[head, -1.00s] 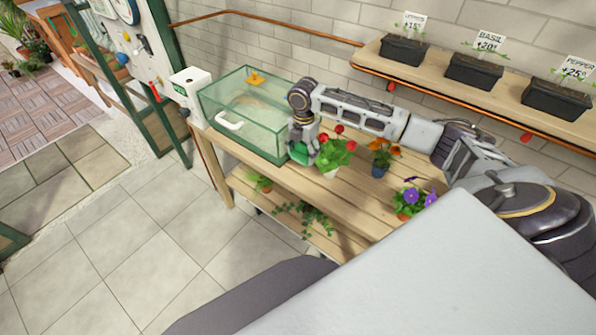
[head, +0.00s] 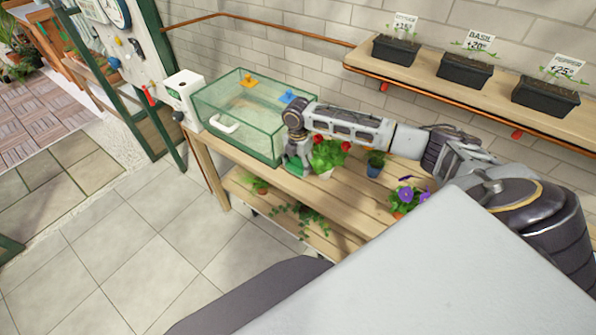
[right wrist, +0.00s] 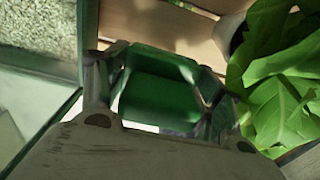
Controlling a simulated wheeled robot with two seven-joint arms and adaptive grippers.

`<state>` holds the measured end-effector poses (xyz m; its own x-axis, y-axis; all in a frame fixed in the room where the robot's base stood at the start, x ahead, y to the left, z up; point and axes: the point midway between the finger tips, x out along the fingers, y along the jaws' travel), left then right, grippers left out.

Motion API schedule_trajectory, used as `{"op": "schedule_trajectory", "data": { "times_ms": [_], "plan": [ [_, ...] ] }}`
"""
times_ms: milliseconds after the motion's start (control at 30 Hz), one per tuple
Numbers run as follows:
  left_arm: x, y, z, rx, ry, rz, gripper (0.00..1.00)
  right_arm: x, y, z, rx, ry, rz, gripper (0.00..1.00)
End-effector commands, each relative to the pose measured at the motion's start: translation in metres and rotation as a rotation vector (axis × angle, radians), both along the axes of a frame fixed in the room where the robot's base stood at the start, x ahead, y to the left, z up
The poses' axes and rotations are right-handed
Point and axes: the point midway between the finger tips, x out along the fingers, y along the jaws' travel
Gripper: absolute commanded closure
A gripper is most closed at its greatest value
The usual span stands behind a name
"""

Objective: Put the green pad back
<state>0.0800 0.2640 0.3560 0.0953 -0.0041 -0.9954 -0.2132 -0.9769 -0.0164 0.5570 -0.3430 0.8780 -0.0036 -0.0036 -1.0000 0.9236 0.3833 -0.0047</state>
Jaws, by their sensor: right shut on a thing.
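The green pad (right wrist: 160,95) lies between the fingers of my right gripper (right wrist: 158,88) in the right wrist view. In the head view, my right gripper (head: 297,158) points down beside the front right corner of the glass tank (head: 262,158), and a bit of the green pad (head: 294,168) shows at its fingertips. Whether the pad touches the table is hard to tell. The tank has green edges, a white handle, an orange tab (head: 249,80) and a blue tab (head: 286,96). My left gripper is out of view.
A red-flowered plant (head: 328,154) stands close to the right of my gripper. A blue pot (head: 374,170) and a purple-flowered plant (head: 405,196) stand further right on the wooden table (head: 350,192). A white box (head: 186,92) is left of the tank. A wall shelf (head: 420,82) holds black planters.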

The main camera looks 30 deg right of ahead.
Motion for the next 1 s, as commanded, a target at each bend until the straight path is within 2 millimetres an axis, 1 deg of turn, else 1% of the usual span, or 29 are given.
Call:
{"op": "schedule_trajectory", "data": {
  "times_ms": [100,467,800,1000],
  "plan": [
    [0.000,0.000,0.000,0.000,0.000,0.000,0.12,0.000,0.000,-0.005,-0.001,-0.001,-0.001,0.52],
    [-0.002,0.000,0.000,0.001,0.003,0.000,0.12,0.000,0.000,-0.007,-0.001,0.000,-0.001,0.52],
    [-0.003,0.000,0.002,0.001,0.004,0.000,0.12,0.000,0.000,-0.038,0.000,-0.001,-0.001,0.52],
    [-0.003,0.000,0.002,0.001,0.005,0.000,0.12,0.000,0.000,-0.042,-0.001,-0.001,-0.001,0.52]
  ]
}}
